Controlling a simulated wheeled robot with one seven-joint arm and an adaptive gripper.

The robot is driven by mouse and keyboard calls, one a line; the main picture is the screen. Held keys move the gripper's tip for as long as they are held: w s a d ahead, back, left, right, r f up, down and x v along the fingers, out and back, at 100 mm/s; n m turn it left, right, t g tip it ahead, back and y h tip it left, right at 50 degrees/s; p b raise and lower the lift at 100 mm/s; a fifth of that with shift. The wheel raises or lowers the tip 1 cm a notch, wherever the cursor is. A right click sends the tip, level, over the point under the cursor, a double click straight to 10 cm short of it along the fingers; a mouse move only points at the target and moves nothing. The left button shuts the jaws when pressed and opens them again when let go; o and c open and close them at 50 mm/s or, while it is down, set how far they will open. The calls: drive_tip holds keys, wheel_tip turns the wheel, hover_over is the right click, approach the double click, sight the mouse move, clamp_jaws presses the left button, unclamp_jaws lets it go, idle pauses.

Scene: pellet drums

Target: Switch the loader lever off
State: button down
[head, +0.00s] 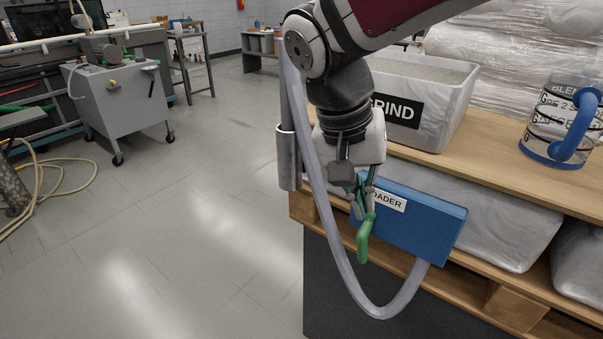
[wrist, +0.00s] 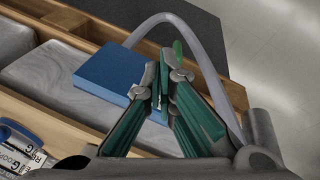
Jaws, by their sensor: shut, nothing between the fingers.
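The blue loader box (head: 425,220) is mounted on the side of the wooden shelf, its white label partly covered by my gripper. The green lever (head: 363,243) sits at the box's front left, its handle pointing down. My gripper (head: 363,203) is shut and empty, its fingertips just above the lever handle in the head view. Whether they touch it I cannot tell. In the wrist view the fingertips (wrist: 164,82) are beside the blue box (wrist: 108,75), and a bit of the green lever (wrist: 178,50) shows beyond them. The lever's pivot is hidden.
A grey hose (head: 375,310) loops below the box and up past my arm. A bin marked GRIND (head: 440,105) and a clear blue-handled jug (head: 560,125) stand on the wooden top (head: 500,165). The floor to the left is open; a grey cart (head: 120,100) stands farther back.

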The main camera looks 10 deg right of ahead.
sight(366, 238)
drive_tip(key=w+a+f+m+h+b, duration=0.3)
drive_tip(key=w+a+f+b, duration=0.4)
drive_tip(key=w+f, duration=0.3)
wheel_tip(366, 238, down, 3)
drive_tip(key=shift+w+a+r+h, duration=0.1)
drive_tip(key=shift+w+a+h, duration=0.15)
drive_tip(key=shift+a+h, duration=0.45)
drive_tip(key=s+d+f+b, duration=0.1)
drive_tip(key=d+f+b, duration=0.1)
drive_tip(key=d+f, duration=0.5)
drive_tip(key=shift+s+d, duration=0.4)
drive_tip(key=shift+d, duration=0.85)
